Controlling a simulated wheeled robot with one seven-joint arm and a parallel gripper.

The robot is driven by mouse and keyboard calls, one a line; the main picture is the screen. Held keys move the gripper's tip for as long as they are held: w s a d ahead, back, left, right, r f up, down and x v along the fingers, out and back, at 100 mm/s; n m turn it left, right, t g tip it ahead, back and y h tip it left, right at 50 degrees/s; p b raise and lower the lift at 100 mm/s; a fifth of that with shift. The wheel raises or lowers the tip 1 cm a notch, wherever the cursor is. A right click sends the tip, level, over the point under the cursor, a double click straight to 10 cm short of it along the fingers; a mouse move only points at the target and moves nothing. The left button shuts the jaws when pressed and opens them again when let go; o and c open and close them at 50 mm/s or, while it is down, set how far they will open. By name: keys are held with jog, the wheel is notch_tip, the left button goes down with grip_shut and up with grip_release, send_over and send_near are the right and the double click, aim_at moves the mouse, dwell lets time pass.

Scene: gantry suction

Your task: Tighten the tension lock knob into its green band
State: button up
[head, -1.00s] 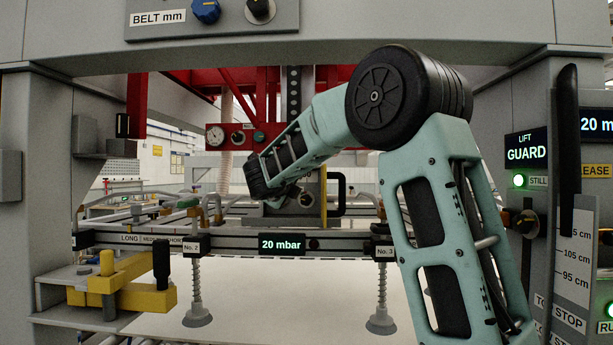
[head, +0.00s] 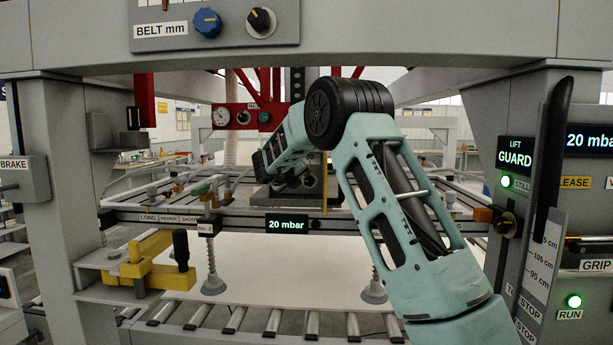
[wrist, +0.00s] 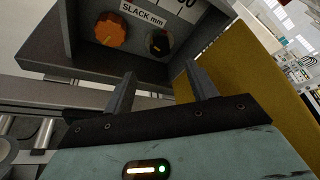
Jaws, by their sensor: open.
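My gripper (wrist: 163,90) is open, its two fingers apart with nothing between them in the wrist view. Ahead of the fingers is a grey panel (wrist: 85,55) labelled SLACK mm, with an orange knob (wrist: 110,29) and a smaller black knob (wrist: 159,42). In the head view my arm's far end is near the middle, and the fingers cannot be made out. High in that view a BELT mm panel carries a blue knob (head: 207,22) and a black knob (head: 261,21) with a pale pointer. No tension lock label or green band can be made out.
A yellow plate (wrist: 235,75) stands close to the right finger in the wrist view. The gantry beam crosses above my arm. A yellow clamp (head: 150,262) sits at left, suction cups (head: 213,285) hang over a white sheet, and rollers (head: 273,322) run below.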

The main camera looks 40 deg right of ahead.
aim_at(308, 181)
jog(key=p+x, duration=0.3)
jog(key=x, duration=0.6)
jog(key=shift+d+p, duration=0.1)
jog(key=shift+p, duration=0.25)
jog(key=shift+c, duration=0.3)
jog(key=c, duration=0.9)
jog(key=shift+f, duration=0.15)
